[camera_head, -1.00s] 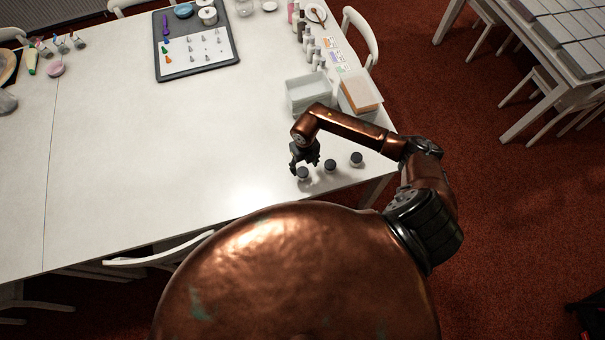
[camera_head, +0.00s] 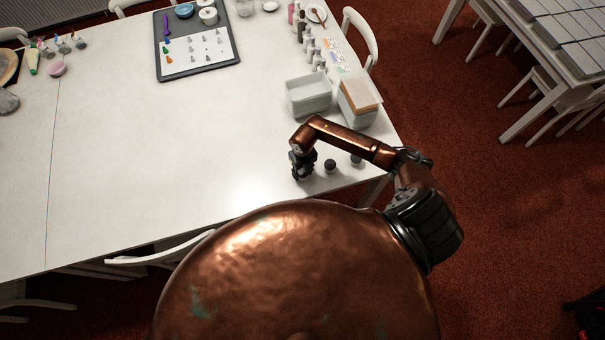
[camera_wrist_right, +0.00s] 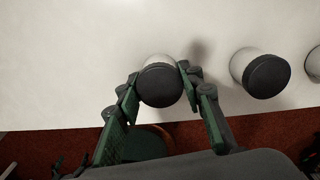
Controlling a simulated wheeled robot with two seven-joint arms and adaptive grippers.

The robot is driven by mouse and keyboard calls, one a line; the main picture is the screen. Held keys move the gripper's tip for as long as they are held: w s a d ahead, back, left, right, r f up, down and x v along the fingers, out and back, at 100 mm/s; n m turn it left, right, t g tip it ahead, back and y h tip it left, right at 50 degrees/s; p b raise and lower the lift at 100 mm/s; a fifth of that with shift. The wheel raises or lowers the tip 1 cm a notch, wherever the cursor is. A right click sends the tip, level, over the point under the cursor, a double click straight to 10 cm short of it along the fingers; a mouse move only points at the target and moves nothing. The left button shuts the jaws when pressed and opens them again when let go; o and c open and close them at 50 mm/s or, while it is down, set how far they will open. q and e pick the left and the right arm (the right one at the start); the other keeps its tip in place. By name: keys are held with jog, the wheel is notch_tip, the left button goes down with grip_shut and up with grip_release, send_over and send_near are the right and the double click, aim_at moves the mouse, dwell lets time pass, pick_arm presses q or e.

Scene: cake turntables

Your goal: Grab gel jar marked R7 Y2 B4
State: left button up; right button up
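Three small jars with dark lids and pale bodies stand in a row near the table's front right corner. In the right wrist view the nearest jar (camera_wrist_right: 161,84) sits between the fingertips of my right gripper (camera_wrist_right: 160,76), which press on both its sides. In the head view my right gripper (camera_head: 302,171) is down at the left end of the row and hides most of that jar. The middle jar (camera_head: 330,166) and the right jar (camera_head: 356,160) stand free; the middle one also shows in the wrist view (camera_wrist_right: 262,74). No label marking can be read. My left gripper is out of view.
The white table (camera_head: 150,160) is clear to the left. A pale open bin (camera_head: 308,97) and a bin with a tan lid (camera_head: 358,100) stand behind the jars. Bottles (camera_head: 312,50) line the right edge. A grey tray (camera_head: 197,72) holds piping tips.

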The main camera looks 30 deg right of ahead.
jog(key=c, duration=0.6)
jog(key=shift+c, duration=0.2)
jog(key=shift+r, duration=0.15)
